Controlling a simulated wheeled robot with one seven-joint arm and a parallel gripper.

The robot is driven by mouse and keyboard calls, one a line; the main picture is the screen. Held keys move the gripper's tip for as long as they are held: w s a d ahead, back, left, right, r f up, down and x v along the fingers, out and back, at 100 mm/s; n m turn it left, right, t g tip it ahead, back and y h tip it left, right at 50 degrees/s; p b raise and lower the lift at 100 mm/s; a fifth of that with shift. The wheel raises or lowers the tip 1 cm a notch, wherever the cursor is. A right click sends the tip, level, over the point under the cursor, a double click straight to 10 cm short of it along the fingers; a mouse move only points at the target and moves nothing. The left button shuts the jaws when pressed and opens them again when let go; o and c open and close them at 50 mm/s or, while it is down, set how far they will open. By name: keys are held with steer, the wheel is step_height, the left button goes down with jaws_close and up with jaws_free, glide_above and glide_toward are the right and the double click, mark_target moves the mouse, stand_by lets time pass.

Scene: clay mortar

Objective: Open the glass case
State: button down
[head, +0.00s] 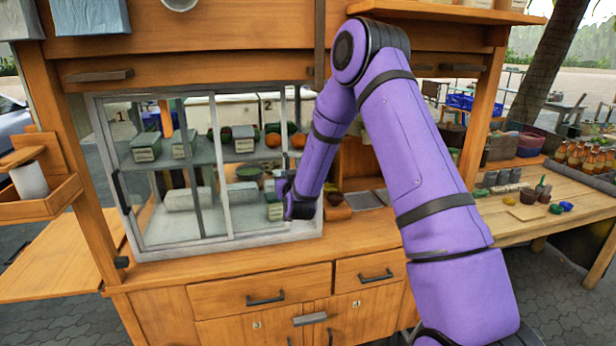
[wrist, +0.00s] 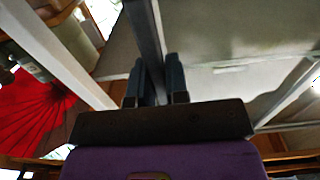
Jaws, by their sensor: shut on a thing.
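The glass case (head: 222,160) stands on the wooden counter of the stall, with pale frames and clear panes. A black handle (head: 122,190) is on its left side. My gripper (head: 283,190) is at the right part of the case front, in front of the glass. In the wrist view my gripper (wrist: 158,80) has its two dark fingers on either side of a dark upright bar (wrist: 144,35), shut on it. The bar looks like the right-hand door handle.
Green boxes (head: 146,147) and other goods sit on the shelves inside the case. Drawers (head: 262,298) with dark handles are below the counter. A side table (head: 530,212) with pots and bottles stands at the right. A wooden tray (head: 40,195) is at the left.

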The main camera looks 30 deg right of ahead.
mark_target(241, 177)
steer(key=w+a, duration=0.1)
steer(key=a, duration=0.3)
steer(key=w+a, duration=0.1)
steer(key=a, duration=0.4)
steer(key=w+a, duration=0.2)
steer(key=a, duration=0.3)
steer(key=c, duration=1.1)
jaws_free()
steer(key=v, duration=1.1)
steer(key=shift+w, duration=0.1)
